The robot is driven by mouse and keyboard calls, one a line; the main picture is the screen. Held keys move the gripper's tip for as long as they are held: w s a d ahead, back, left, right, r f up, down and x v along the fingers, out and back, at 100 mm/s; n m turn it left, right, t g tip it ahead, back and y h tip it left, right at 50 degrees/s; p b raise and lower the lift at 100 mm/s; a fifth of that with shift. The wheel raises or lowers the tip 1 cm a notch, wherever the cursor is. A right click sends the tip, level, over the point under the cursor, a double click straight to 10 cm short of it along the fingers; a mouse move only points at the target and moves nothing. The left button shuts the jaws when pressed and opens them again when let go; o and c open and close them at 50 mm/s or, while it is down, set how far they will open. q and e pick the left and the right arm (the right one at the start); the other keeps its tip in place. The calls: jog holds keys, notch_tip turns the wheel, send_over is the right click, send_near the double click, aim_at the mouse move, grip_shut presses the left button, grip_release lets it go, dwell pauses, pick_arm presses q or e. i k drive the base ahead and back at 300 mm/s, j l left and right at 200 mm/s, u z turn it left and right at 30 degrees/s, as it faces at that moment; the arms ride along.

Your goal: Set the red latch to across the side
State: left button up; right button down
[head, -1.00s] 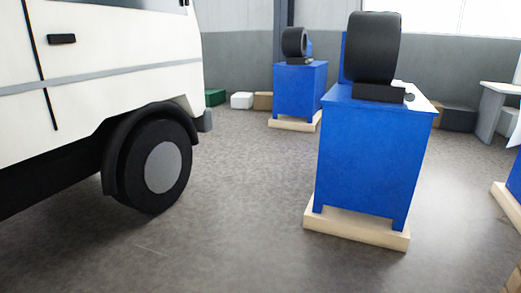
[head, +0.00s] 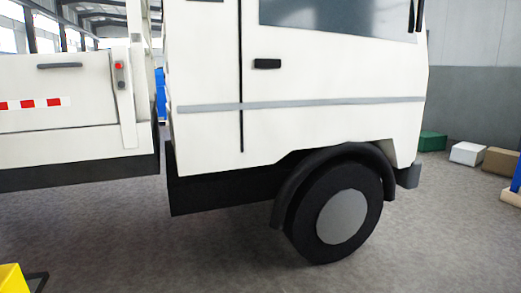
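A small red part (head: 118,66) sits on a narrow grey plate on a white post of the truck (head: 210,130), at the upper left of the head view. It may be the red latch, but it is too small to tell its shape or which way it is set. The post stands between the truck's low white side panel (head: 60,128) and its cab. Neither of my grippers is in view.
The truck's front wheel (head: 342,216) stands right of centre. A yellow object (head: 12,279) shows at the bottom left corner. Green (head: 432,141), white (head: 467,153) and brown (head: 501,161) boxes lie along the far right wall.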

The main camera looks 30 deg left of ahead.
aim_at(119, 72)
jog(key=i+u, duration=0.25)
jog(key=u, duration=0.25)
jog(key=i+l+u, duration=0.2)
jog(key=u, duration=0.3)
jog(key=i+l+u, duration=0.2)
jog(key=u, duration=0.3)
jog(key=i+l+u, duration=0.45)
jog(key=l+u, duration=0.25)
